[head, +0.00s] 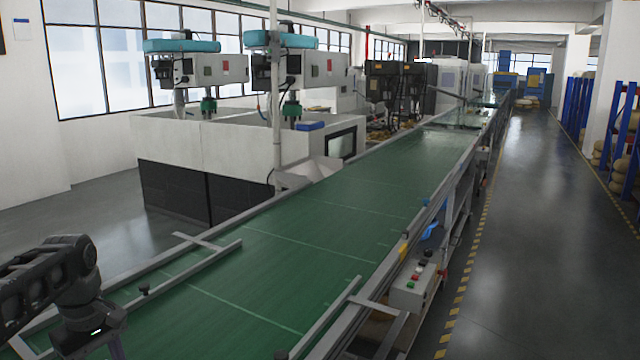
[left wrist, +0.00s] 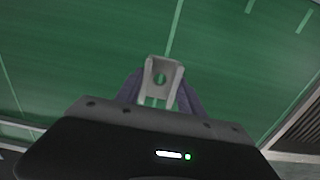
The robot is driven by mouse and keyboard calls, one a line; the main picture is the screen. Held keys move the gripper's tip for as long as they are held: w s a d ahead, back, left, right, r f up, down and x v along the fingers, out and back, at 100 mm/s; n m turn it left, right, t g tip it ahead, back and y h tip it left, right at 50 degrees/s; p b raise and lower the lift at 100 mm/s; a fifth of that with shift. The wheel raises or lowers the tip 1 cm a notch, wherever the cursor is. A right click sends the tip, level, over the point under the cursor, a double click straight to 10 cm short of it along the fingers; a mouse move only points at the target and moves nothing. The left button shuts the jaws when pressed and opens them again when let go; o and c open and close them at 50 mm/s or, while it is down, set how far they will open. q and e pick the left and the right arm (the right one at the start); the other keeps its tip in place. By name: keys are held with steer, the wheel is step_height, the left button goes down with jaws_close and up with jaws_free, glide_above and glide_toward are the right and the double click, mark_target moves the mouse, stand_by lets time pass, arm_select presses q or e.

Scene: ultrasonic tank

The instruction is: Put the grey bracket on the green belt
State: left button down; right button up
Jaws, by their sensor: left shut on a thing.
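The grey bracket (left wrist: 160,72) is a small light-grey piece with a round hole, seen in the left wrist view. My left gripper (left wrist: 160,98) is shut on it, with a finger on each side. The green belt (left wrist: 70,60) fills most of the background behind the bracket; I cannot tell how far the bracket is from it. In the head view the green belt (head: 300,240) runs from the near left to the far right. My left arm comes in at the lower left, over the near end of the belt; its fingertips and the bracket are out of frame. My right gripper is not visible.
Metal side rails (head: 215,258) line the belt. A control box with buttons (head: 412,290) hangs on the right side of the conveyor. White machines (head: 235,130) stand beyond the left side. The visible belt surface is clear.

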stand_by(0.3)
arm_select(q)
steer(key=shift+d+f+b, duration=0.1)
steer(key=shift+f+b, duration=0.4)
steer(key=shift+f, duration=2.55)
step_height(320, 180, down, 4)
steer(key=shift+s+r+p, duration=0.1)
steer(key=shift+r+p, duration=0.1)
steer(key=shift+p, duration=0.1)
steer(key=shift+f, duration=0.1)
